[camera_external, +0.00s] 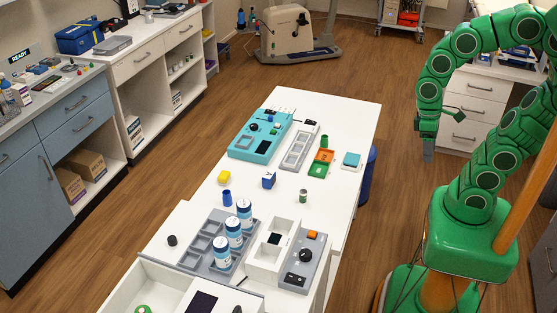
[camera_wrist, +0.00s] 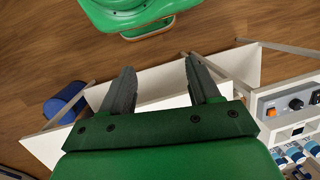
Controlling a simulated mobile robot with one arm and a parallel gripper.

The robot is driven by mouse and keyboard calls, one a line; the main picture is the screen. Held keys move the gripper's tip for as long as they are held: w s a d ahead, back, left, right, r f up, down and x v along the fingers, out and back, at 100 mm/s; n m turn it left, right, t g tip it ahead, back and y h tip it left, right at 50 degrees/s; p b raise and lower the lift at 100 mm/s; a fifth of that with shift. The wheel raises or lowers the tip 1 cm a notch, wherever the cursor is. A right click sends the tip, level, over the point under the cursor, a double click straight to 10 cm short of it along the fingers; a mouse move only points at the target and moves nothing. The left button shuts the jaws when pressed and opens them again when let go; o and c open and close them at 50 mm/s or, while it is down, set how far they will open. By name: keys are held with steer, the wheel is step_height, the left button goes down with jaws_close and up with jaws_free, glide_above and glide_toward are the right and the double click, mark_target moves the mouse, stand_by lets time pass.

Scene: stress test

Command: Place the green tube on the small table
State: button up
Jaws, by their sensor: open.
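A small green tube-like piece with a pale top (camera_external: 303,196) stands upright on the white table (camera_external: 340,150), right of the blue cube. It is too small to make out in detail. I cannot tell which surface is the small table; the white table fills the middle of the outside view. My gripper (camera_external: 428,152) hangs fingers-down in the air to the right of the table, apart from the tube. In the wrist view, its two dark fingers (camera_wrist: 160,85) are spread with nothing between them. The tube is not visible there.
A blue cube (camera_external: 268,180), yellow block (camera_external: 223,177) and blue cup (camera_external: 227,198) stand near the tube. A grey rack (camera_external: 205,240) holds several white-and-blue bottles. A teal device (camera_external: 260,140) sits at the back. A blue bin (camera_external: 367,172) is beside the table.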

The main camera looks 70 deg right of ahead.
steer(key=shift+s+d+r+n+t+h, duration=0.15)
steer(key=shift+s+d+r+n+h, duration=0.2)
steer(key=shift+d, duration=0.2)
steer(key=shift+s+d+r+n+t+h, duration=0.15)
steer(key=shift+s+d+r+n+h, duration=0.15)
steer(key=shift+d, duration=0.2)
